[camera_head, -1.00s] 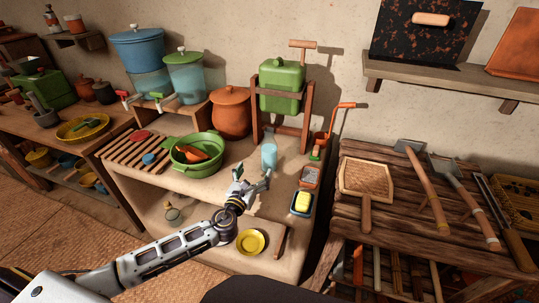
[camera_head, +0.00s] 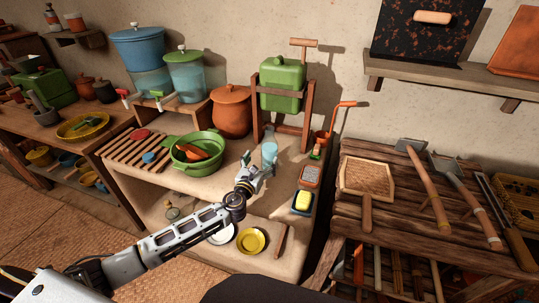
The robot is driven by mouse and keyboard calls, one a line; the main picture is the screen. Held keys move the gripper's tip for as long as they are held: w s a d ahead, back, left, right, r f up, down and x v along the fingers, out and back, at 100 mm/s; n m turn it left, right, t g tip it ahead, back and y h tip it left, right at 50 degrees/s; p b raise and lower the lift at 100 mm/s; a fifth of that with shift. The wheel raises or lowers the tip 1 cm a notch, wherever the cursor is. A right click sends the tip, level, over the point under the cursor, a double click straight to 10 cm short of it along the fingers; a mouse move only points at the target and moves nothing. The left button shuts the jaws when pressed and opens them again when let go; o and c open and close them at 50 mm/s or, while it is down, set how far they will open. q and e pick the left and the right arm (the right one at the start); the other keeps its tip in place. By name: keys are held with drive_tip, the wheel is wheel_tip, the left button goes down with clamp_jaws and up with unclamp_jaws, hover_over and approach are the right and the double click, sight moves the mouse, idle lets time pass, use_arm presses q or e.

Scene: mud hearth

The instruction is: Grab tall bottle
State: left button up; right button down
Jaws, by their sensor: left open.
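A light-blue, see-through tall bottle (camera_head: 269,152) stands upright on the clay counter (camera_head: 228,180), in front of the green box in its wooden frame. My left gripper (camera_head: 262,167) is open, just in front of the bottle and near its lower part. Its fingers point toward the bottle. I cannot tell whether a finger touches it. The gripper hides a little of the counter by the bottle's base. My right gripper is not in view.
A green pan (camera_head: 198,154) sits left of the bottle, with a clay pot (camera_head: 231,112) behind. A sponge in a dark dish (camera_head: 303,201) and an orange-rimmed item (camera_head: 311,176) lie to the right. Yellow bowl (camera_head: 251,241) and white plate (camera_head: 222,234) are on the lower shelf.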

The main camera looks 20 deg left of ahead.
sight(266, 155)
use_arm(q)
drive_tip(key=shift+w, duration=1.15)
drive_tip(key=shift+d, duration=0.1)
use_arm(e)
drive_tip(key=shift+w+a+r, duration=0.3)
use_arm(q)
drive_tip(key=shift+w, duration=0.15)
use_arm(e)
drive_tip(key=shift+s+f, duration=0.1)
use_arm(q)
drive_tip(key=shift+w+d+f, duration=0.15)
drive_tip(key=shift+w, duration=0.4)
drive_tip(key=shift+w+d+f+b, duration=0.15)
drive_tip(key=shift+w+b, duration=0.1)
drive_tip(key=shift+w, duration=0.5)
drive_tip(key=shift+w+d+r+b, duration=0.15)
drive_tip(key=shift+w+b, duration=0.1)
drive_tip(key=shift+w, duration=0.45)
drive_tip(key=shift+w+f, duration=0.15)
drive_tip(key=shift+w, duration=0.3)
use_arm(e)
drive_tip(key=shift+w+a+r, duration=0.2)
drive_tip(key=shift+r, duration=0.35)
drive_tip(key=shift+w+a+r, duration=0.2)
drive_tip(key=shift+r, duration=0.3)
